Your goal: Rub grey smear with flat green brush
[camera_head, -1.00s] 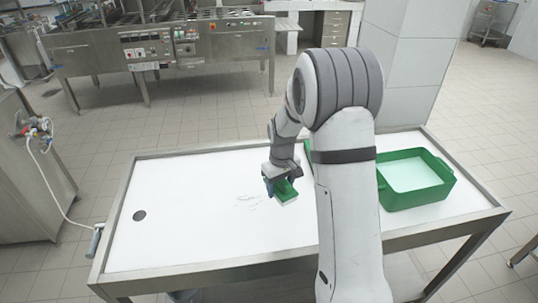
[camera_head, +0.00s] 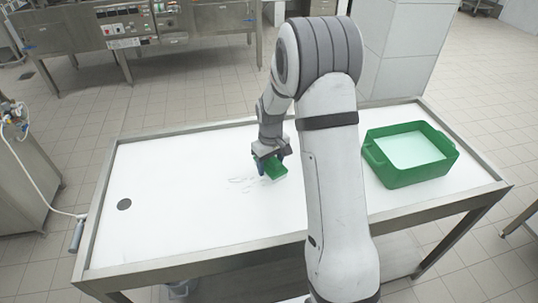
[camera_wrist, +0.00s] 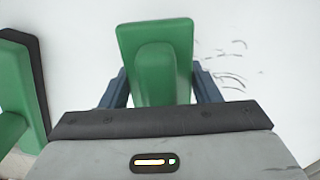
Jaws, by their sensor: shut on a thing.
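The flat green brush (camera_head: 275,167) is held in my gripper (camera_head: 269,160) over the white table top, its pale underside facing down. In the wrist view the brush (camera_wrist: 156,62) sits between the two blue-grey fingers of my gripper (camera_wrist: 160,88), which are shut on its raised handle. The grey smear (camera_head: 243,183) is a group of thin, faint lines on the table, just left of the brush. It also shows in the wrist view (camera_wrist: 230,75), to the right of the brush. I cannot tell whether the brush touches the table.
A green tub (camera_head: 378,165) with pale contents stands on the right of the table (camera_head: 190,210). Another green thing with a black edge (camera_wrist: 24,85) is at the left of the wrist view. A dark round hole (camera_head: 124,204) is at the table's left. The table's left half is mostly clear.

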